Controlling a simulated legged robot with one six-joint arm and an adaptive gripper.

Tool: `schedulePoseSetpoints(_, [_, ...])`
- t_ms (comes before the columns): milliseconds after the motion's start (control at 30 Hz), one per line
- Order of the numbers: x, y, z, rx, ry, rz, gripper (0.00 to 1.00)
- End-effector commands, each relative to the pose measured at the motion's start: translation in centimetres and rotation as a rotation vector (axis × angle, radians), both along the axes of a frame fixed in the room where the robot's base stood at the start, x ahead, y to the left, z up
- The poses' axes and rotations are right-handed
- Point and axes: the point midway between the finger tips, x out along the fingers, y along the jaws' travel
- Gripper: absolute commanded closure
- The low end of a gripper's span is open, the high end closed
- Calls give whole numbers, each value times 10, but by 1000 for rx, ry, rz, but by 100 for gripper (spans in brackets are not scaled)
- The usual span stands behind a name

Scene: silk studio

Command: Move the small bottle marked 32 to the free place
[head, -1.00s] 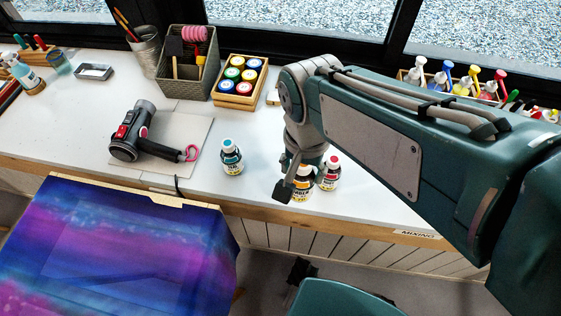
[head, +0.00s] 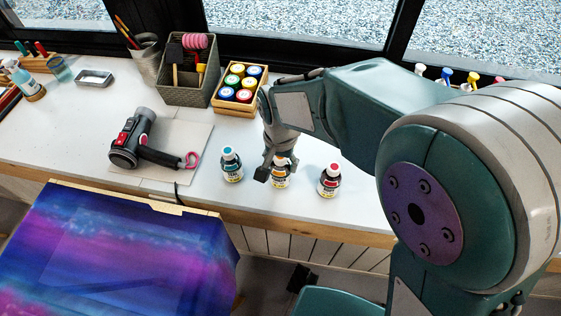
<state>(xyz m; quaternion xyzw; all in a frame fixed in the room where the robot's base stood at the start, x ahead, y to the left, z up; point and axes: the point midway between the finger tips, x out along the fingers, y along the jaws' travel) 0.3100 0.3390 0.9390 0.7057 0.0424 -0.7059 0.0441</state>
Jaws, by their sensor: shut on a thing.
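Three small dark bottles with pale labels show near the table's front edge. One has a blue cap (head: 231,165), one an orange cap (head: 281,176), one a red cap (head: 329,181). My gripper (head: 274,168) is shut on the orange-capped bottle, which is upright between the other two with gaps on both sides. One dark finger shows at its left; the other is mostly hidden. I cannot read the number 32 on any label, nor tell whether the held bottle touches the table.
A hair dryer (head: 139,141) lies on a grey board (head: 191,143) to the left. A wooden box of coloured lids (head: 233,107) and a grey basket (head: 186,97) stand behind. A dyed cloth frame (head: 120,250) is in front. My arm hides the right side.

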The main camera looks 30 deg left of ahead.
Motion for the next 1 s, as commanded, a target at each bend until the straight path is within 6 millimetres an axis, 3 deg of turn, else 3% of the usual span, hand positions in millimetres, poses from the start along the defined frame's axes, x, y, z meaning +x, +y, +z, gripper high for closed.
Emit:
schedulePoseSetpoints(367, [0,0,-10,1,-1,0,82])
schedulePoseSetpoints(400, [0,0,-10,1,-1,0,16])
schedulePoseSetpoints(433, [0,0,-10,1,-1,0,3])
schedulePoseSetpoints(467, [0,0,-10,1,-1,0,0])
schedulePoseSetpoints(867, [0,0,-9,1,-1,0,0])
schedulePoseSetpoints(1000, [0,1,1,3,-4,0,0])
